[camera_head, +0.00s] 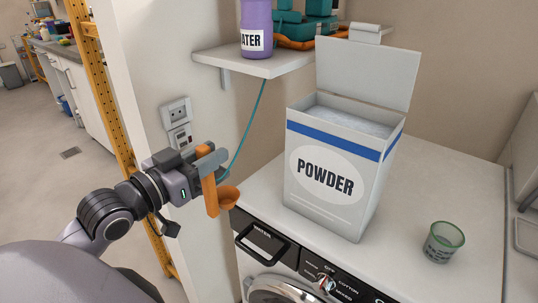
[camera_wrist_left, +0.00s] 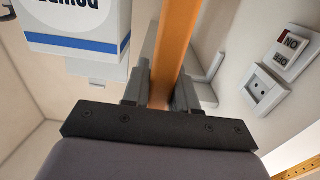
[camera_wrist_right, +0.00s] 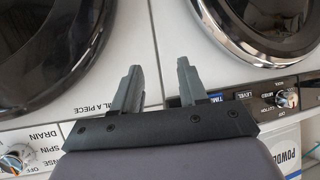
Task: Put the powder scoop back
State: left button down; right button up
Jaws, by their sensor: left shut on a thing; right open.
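The orange powder scoop is held by its handle (camera_head: 209,195), with its round bowl (camera_head: 229,196) at the lower right, left of the powder box. My left gripper (camera_head: 211,166) is shut on the handle; the handle also runs between its fingers in the left wrist view (camera_wrist_left: 178,45). The white powder box (camera_head: 303,213), with a blue stripe, stands on the washer top. Its lid (camera_head: 366,72) is up and pale powder (camera_head: 350,121) shows inside. My right gripper (camera_wrist_right: 160,72) is open and empty in the right wrist view, before the machine fronts.
The white washer top (camera_head: 440,185) carries a green translucent cup (camera_head: 443,243) right of the box. A wall shelf (camera_head: 262,66) with a purple bottle (camera_head: 256,28) and teal containers is above and behind. A wall socket (camera_head: 176,112) and a yellow post (camera_head: 110,110) are near my left arm.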

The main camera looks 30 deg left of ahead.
pick_arm(q)
jog(key=w+d+f+b, duration=0.1)
jog(key=w+f+b, duration=0.2)
jog(key=w, duration=1.3)
jog(key=shift+w+f+b, duration=0.2)
jog(key=shift+w+b, duration=0.15)
jog(key=shift+b, duration=0.2)
jog(key=shift+d+f, duration=0.1)
jog(key=c, duration=0.9)
grip_release()
